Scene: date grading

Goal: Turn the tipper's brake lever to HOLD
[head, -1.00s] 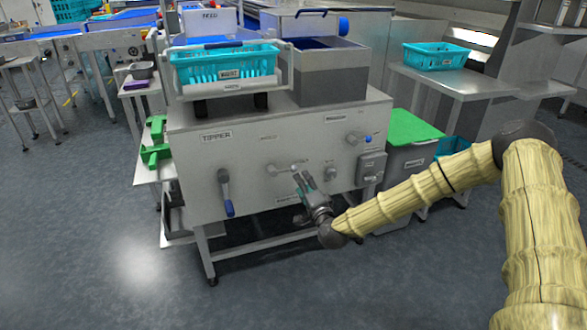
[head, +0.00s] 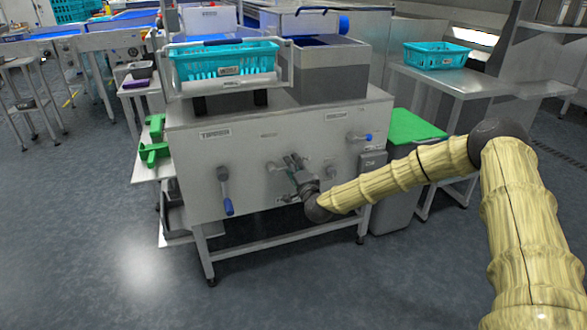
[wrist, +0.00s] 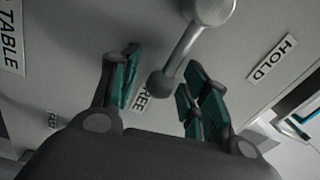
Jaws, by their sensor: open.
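The tipper (head: 240,180) is a pale metal cabinet with levers on its front panel. In the wrist view a grey metal lever (wrist: 186,52) runs from a round hub at the top down to a ball knob. Its knob end is beside the FREE label (wrist: 143,97), which is partly hidden. The HOLD label (wrist: 271,58) is to the right of the lever. My gripper (wrist: 160,85) is open, with a teal-padded finger on each side of the knob; contact cannot be told. In the head view my gripper (head: 294,167) is at the panel and partly covers the lever.
A small grey box (head: 372,162) is right of my gripper. A grey bin with a green lid (head: 413,127) stands to the right.

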